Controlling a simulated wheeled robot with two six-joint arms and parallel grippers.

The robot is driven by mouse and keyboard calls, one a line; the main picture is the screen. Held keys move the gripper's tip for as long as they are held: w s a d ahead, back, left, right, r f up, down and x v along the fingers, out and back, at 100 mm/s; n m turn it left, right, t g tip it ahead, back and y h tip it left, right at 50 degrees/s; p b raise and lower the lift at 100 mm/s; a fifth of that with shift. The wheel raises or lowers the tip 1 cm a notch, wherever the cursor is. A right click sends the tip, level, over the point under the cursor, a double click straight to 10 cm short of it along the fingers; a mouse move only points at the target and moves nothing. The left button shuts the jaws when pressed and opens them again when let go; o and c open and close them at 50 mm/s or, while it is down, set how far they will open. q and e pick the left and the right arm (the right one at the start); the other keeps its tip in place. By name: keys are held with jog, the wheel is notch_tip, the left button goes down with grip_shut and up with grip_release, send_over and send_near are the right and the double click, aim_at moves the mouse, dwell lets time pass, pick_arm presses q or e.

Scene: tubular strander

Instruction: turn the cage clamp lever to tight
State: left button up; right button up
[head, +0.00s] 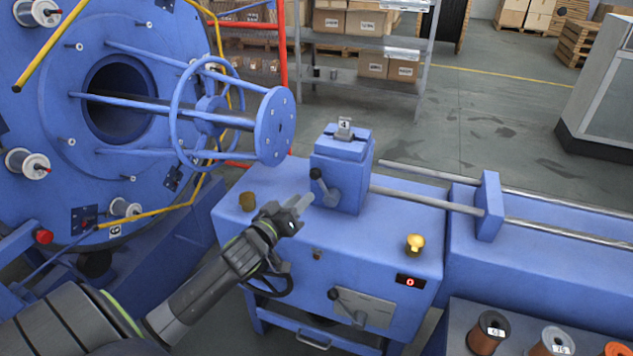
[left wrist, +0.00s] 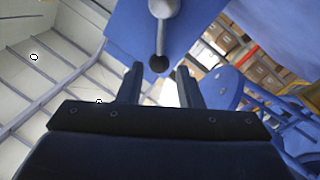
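A grey lever (head: 325,188) with a black knob sits on the front of a blue block (head: 341,165) on the machine cabinet. Its knob is up and to the left of its hub. In the left wrist view the lever (left wrist: 165,25) reaches down from a blue face, and its knob appears between my finger tips. My left gripper (head: 303,203) is open and empty, just left of the lever and a little below the knob. No contact with the lever shows. A second black-knobbed lever (head: 345,304) is on a plate on the cabinet front. My right gripper is not in view.
A blue cage with a round end disc (head: 274,126) stands left of the block. Steel rods (head: 430,200) run right. Spools (head: 489,332) stand at lower right.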

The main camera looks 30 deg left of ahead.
aim_at(319, 182)
pick_arm(q)
jog(key=w, duration=0.7)
jog(key=shift+w, duration=0.4)
grip_shut()
